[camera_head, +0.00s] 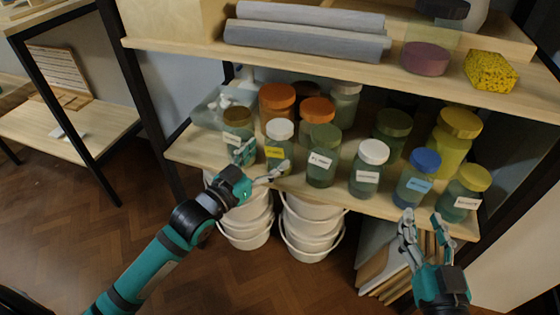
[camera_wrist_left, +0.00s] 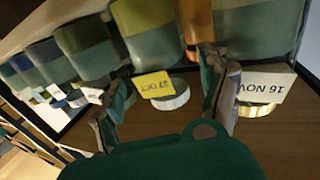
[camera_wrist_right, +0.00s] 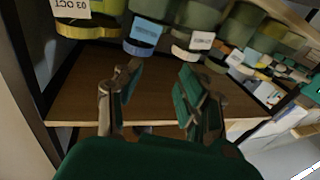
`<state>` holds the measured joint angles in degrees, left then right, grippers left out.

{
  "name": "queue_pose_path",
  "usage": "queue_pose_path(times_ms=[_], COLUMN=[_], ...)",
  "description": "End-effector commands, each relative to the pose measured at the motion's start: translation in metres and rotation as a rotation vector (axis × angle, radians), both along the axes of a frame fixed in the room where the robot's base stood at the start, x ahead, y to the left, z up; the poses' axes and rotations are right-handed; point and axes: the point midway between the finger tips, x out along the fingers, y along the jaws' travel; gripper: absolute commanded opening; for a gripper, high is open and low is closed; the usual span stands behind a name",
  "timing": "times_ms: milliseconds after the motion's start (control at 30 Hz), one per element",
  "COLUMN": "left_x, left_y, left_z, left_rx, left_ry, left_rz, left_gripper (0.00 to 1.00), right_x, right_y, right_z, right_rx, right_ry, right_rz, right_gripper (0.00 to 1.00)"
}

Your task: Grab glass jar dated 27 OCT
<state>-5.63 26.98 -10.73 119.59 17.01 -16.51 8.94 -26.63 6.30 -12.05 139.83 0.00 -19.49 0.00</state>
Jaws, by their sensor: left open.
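The glass jar dated 27 OCT (camera_wrist_left: 148,38) shows upside down in the left wrist view, with greenish contents, a yellow label (camera_wrist_left: 153,85) and a white lid (camera_wrist_left: 172,100). In the head view this jar (camera_head: 284,156) stands upright in the shelf's front row. My left gripper (camera_head: 262,165) is open just in front of it. In the left wrist view the jar shows between the spread fingers (camera_wrist_left: 165,100); I cannot tell whether they touch it. My right gripper (camera_head: 422,222) is open and empty before the shelf's right end; its fingers also show in the right wrist view (camera_wrist_right: 160,85).
A jar dated 16 NOV (camera_wrist_left: 258,45) stands close beside the target. Several other jars crowd the shelf (camera_head: 200,152), including a blue-lidded one (camera_head: 415,182) and a white-lidded one (camera_head: 368,170). White buckets (camera_head: 315,228) stack below. An upper shelf (camera_head: 300,68) hangs above.

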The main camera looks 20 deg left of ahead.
Motion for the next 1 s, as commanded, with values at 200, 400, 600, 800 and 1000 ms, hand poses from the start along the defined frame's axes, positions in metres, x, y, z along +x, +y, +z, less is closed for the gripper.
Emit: queue_pose_path(times_ms=[200,400,600,800,1000], left_x=[0.01,0.031,0.048,0.052,0.052], left_y=[-0.004,-0.011,-0.018,-0.019,-0.019], left_z=[0.0,0.004,0.004,0.005,0.005], left_rx=[-0.002,-0.001,-0.001,0.0,0.0], left_ry=[-0.002,-0.003,0.0,0.001,0.001], left_rz=[0.0,0.0,0.0,0.0,0.0], left_gripper=[0.77,0.77,0.77,0.77,0.68], right_x=[0.0,-0.007,-0.017,-0.02,-0.02], right_y=[0.002,0.005,0.006,0.006,0.006], right_z=[0.013,0.045,0.07,0.077,0.077], right_rx=[0.021,0.071,0.113,0.123,0.122], right_ry=[-0.077,-0.269,-0.416,-0.451,-0.449], right_rz=[0.004,0.016,0.025,0.026,0.026], right_gripper=[0.4,0.4,0.4,0.4,0.4])
